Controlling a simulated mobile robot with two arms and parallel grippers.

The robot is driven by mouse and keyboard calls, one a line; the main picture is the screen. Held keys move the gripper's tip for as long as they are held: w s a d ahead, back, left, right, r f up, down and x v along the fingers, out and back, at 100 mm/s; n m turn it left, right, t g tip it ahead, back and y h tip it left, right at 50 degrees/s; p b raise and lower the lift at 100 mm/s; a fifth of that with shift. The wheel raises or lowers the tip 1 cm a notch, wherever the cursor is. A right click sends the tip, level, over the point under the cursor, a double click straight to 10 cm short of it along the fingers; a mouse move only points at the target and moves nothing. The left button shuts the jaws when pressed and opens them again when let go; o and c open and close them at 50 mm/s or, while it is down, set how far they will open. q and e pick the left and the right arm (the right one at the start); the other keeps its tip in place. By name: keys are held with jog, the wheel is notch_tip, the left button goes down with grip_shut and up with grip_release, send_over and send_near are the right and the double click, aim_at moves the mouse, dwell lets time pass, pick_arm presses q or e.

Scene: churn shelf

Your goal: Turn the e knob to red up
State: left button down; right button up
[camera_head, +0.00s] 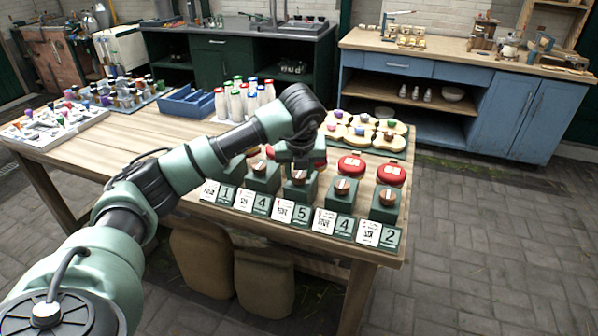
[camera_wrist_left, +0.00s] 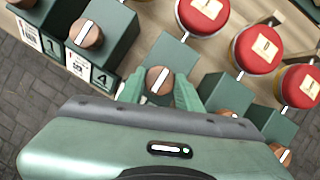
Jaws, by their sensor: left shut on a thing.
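A row of green blocks with round wooden knobs stands along the table's front edge. My left gripper (camera_head: 299,172) reaches down over the middle block (camera_head: 300,192), behind the card reading 5. In the left wrist view its two green fingers (camera_wrist_left: 158,90) are closed on either side of a wooden knob (camera_wrist_left: 159,78) with a white bar, which slants. Other knobs stand to the right (camera_head: 342,186) and far right (camera_head: 388,197), and one stands to the left (camera_head: 260,168). I cannot read a letter e or see a red mark on the held knob. My right gripper is out of view.
Number cards (camera_head: 302,214) line the front edge. White bottles with coloured caps (camera_head: 238,103) and a blue tray (camera_head: 188,104) stand farther back. The table's left middle (camera_head: 110,143) is clear.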

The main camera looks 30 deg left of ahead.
pick_arm(q)
jog(key=c, duration=1)
grip_release()
jog(key=b+v, duration=0.1)
jog(key=v, duration=0.7)
jog(key=shift+a, duration=0.1)
